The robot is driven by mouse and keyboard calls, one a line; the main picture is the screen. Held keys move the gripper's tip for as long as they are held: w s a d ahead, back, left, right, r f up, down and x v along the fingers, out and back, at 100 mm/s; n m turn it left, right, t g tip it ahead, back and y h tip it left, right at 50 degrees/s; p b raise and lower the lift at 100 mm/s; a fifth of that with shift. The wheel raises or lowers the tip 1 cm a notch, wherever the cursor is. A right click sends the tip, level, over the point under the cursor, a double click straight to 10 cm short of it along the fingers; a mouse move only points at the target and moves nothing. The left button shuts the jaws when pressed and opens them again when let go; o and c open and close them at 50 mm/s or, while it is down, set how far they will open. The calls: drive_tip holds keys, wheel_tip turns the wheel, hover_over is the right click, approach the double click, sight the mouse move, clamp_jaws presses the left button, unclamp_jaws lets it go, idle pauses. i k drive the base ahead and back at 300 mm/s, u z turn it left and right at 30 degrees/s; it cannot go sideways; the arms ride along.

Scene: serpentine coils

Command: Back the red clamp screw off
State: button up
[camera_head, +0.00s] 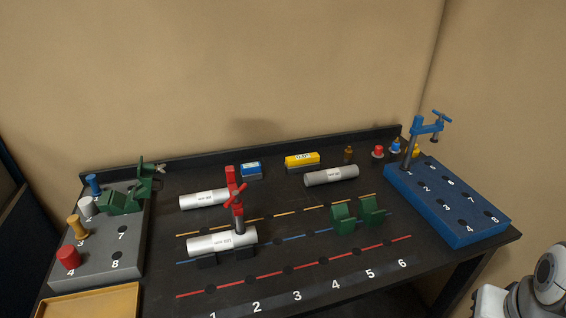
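The red clamp (231,180) stands on the dark bench left of centre. The clamp's lower end meets a silver labelled cylinder (221,242), which lies on dark supports (207,262). Whether the screw tip presses on the cylinder is too small to tell. A white and grey part of my arm (530,292) shows at the lower right corner, well away from the clamp. My gripper's fingers are not in view.
More silver cylinders (205,199) (331,176) lie behind. Green cradles (343,218) stand right of the clamp. A blue block (450,205) with a blue clamp (426,124) is at right, a grey block (97,262) with pegs at left. The bench front by the red line is clear.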

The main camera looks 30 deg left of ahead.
sight(235, 197)
drive_tip(key=u, duration=0.15)
drive_tip(key=i, duration=0.2)
drive_tip(key=u, duration=1.85)
